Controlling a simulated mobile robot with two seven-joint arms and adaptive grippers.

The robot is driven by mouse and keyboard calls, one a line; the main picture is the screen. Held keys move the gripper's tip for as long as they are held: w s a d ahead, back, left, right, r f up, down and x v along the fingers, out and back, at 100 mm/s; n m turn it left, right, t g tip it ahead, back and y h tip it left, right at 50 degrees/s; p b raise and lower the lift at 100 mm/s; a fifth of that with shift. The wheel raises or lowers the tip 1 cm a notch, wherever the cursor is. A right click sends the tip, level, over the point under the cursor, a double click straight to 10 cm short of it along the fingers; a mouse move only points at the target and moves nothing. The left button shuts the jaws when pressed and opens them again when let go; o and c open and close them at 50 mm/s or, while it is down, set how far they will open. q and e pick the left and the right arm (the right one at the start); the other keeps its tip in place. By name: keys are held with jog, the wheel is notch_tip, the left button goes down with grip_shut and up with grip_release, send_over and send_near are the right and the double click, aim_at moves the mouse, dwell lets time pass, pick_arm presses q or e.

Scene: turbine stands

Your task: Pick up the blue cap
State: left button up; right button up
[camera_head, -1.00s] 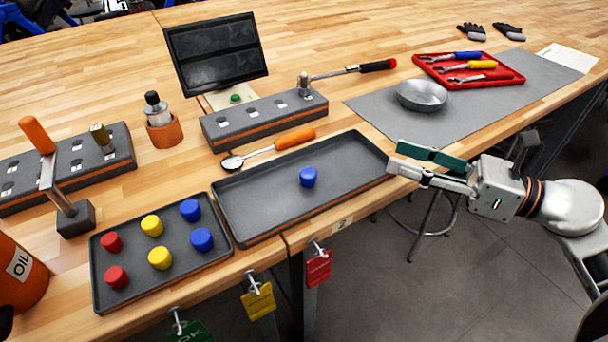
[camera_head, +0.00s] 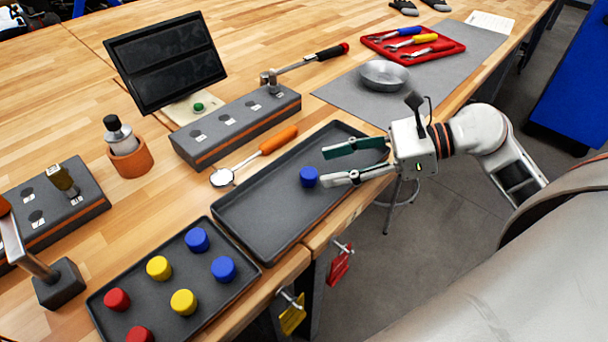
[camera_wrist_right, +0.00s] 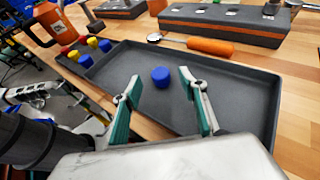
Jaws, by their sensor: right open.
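A single blue cap (camera_head: 309,177) stands in the dark grey tray (camera_head: 262,213) at the middle of the bench. My right gripper (camera_head: 324,165) is open over the right part of that tray, its fingertips close to the cap. In the right wrist view the blue cap (camera_wrist_right: 161,77) lies between the lines of the two spread fingers (camera_wrist_right: 158,85), a little beyond their tips, and nothing is held. Two more blue caps, one at the back (camera_head: 197,240) and one at the right (camera_head: 223,269), stand in the smaller tray (camera_head: 228,293). My left gripper is not in view.
Red caps (camera_head: 117,299) and yellow caps (camera_head: 159,268) share the smaller tray. An orange-handled spoon-like tool (camera_head: 255,157) lies behind the larger tray, with a grey holder block (camera_head: 236,127) beyond. A metal bowl (camera_head: 384,75) and red tool tray (camera_head: 413,44) stand farther back.

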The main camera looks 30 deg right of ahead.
aim_at(312, 172)
jog(key=shift+p+x, duration=0.35)
jog(key=shift+x, duration=2.55)
jog(key=shift+s+d+f, duration=0.1)
jog(key=shift+f, duration=0.1)
jog(key=c, duration=0.9)
